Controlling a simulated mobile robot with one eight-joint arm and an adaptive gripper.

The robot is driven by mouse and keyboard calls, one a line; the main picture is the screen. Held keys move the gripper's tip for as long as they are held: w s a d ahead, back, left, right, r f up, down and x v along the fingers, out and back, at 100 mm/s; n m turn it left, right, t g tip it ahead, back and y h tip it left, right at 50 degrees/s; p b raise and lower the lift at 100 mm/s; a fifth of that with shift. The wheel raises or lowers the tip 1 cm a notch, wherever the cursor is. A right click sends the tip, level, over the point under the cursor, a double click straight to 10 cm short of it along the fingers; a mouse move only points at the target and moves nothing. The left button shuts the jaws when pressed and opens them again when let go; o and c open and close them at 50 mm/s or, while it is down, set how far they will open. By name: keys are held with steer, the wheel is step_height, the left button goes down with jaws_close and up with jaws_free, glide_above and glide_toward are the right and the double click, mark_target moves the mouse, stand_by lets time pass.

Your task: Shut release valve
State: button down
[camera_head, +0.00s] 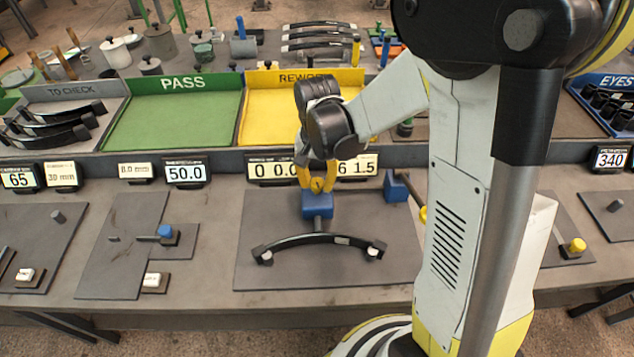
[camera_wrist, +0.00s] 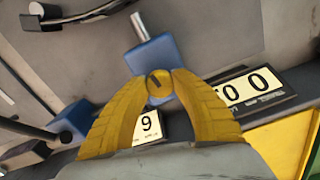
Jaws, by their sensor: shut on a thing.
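A blue valve block (camera_head: 316,206) stands on the dark plate at the middle of the bench, behind a curved black leaf spring (camera_head: 318,240). A round yellow valve knob (camera_wrist: 158,80) with a dark line on it sits on this block. My gripper (camera_head: 317,184) has come down over the block from behind. In the wrist view, its two yellow fingers close on the sides of the knob, and the block (camera_wrist: 153,56) shows just beyond. The fingers and wrist hide most of the knob in the head view.
A second blue block (camera_head: 395,188) stands to the right, partly behind my arm. Number displays (camera_head: 185,173) line the ledge behind the plate. A green PASS tray (camera_head: 172,118) and a yellow REWORK tray (camera_head: 262,112) lie behind them. The plate (camera_head: 260,210) is bare left of the block.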

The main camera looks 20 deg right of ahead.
mark_target(317, 183)
steer(key=shift+m, duration=0.8)
steer(key=c, duration=1)
jaws_free()
step_height(317, 183, up, 12)
steer(key=shift+s, duration=0.1)
